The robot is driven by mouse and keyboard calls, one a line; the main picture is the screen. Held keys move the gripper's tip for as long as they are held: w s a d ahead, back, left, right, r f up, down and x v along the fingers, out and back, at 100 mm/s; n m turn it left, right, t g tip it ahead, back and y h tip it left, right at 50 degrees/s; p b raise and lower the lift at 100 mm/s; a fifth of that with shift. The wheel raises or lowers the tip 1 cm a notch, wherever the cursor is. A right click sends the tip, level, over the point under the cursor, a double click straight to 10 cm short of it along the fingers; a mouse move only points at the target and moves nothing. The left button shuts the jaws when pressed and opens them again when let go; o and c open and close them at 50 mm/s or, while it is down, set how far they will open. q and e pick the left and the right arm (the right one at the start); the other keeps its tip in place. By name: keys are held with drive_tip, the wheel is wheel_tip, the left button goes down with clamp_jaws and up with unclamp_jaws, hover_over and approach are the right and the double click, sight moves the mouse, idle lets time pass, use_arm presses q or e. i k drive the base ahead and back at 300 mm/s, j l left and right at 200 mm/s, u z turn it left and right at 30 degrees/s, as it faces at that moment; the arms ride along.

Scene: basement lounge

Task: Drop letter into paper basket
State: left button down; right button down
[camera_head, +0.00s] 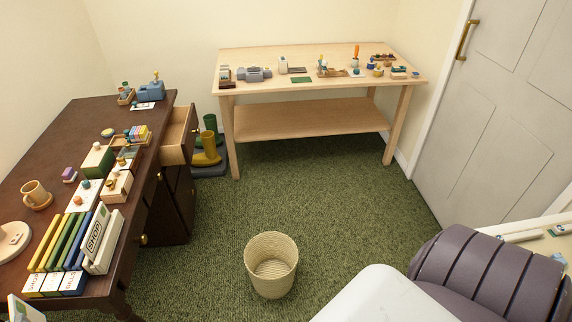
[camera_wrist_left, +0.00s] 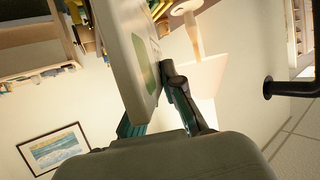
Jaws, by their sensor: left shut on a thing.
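The paper basket (camera_head: 270,289) is a round, cream, woven bin on the green carpet at the lower middle of the head view. It stands upright and its inside looks empty. My left gripper (camera_wrist_left: 152,100) is shut on a flat, pale letter (camera_wrist_left: 122,50) with a green patch, seen tilted and almost edge-on in the left wrist view. A pale panel with green, probably the same letter (camera_head: 24,309), shows at the bottom left corner of the head view, apart from the basket. The left gripper itself does not show there. My right gripper is in neither view.
A light workbench (camera_head: 300,118) with small items stands at the back. A purple ribbed seat (camera_head: 490,270) is lower right. The carpet around the basket is clear.

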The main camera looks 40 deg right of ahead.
sight(269, 274)
drive_tip(key=z, duration=1.15)
drive_tip(key=i+l+u, duration=0.3)
drive_tip(key=i+l, duration=0.2)
drive_tip(key=i+l+u, duration=0.1)
drive_tip(key=l, duration=0.35)
drive_tip(key=i+l+u, duration=0.15)
drive_tip(key=i+l, duration=0.2)
drive_tip(key=i+l+u, duration=0.15)
drive_tip(key=l, duration=0.25)
